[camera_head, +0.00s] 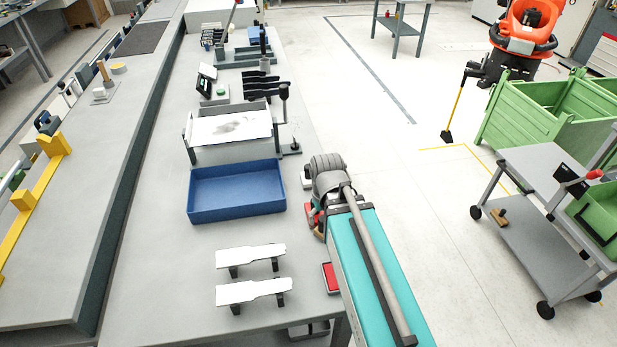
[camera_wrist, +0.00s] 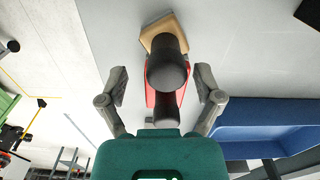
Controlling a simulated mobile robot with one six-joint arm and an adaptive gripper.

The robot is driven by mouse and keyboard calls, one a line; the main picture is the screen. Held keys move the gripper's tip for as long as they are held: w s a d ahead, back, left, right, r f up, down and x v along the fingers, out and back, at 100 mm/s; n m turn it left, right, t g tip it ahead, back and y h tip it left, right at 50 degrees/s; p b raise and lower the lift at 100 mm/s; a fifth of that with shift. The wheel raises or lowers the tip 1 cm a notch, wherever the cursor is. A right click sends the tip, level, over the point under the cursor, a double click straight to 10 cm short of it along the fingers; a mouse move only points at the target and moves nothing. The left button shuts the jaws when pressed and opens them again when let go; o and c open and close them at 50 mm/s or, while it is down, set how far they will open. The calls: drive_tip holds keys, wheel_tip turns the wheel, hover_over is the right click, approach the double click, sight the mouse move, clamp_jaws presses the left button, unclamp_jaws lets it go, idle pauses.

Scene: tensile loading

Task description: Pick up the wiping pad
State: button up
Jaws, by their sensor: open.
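In the wrist view, a pad-like item with a tan end block (camera_wrist: 158,27), a red body (camera_wrist: 151,92) and a dark rounded handle (camera_wrist: 168,72) lies at the table's edge; I take it to be the wiping pad. My gripper (camera_wrist: 161,84) is open, with one finger on each side of the handle and visible gaps to both. In the head view, red and tan parts (camera_head: 317,232) show beside my wrist at the table's right edge. My arm hides the rest there, including most of my gripper.
A blue tray (camera_head: 238,215) is left of my wrist. Two pale specimens (camera_head: 250,256) rest on dark supports nearer the front. A red-topped item (camera_head: 331,278) lies at the table's edge beside my arm. A white-topped tray (camera_head: 230,128) stands farther back. A grey cart (camera_head: 545,235) stands right.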

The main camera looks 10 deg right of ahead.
drive_tip(key=w+r+n+p, duration=0.7)
drive_tip(key=w+n, duration=0.3)
drive_tip(key=w, duration=0.1)
wheel_tip(320, 180, up, 6)
drive_tip(key=f+n+p, duration=0.1)
drive_tip(key=n+p, duration=0.4)
drive_tip(key=n, duration=0.5)
hover_over(309, 166)
drive_tip(key=shift+r, duration=0.25)
drive_tip(key=shift+f, duration=0.2)
wheel_tip(309, 166, down, 8)
drive_tip(key=b, duration=0.8)
drive_tip(key=shift+f, duration=0.15)
drive_tip(key=shift+f+b, duration=0.1)
drive_tip(key=shift+b, duration=0.3)
drive_tip(key=shift+f+b, duration=2.5)
clamp_jaws()
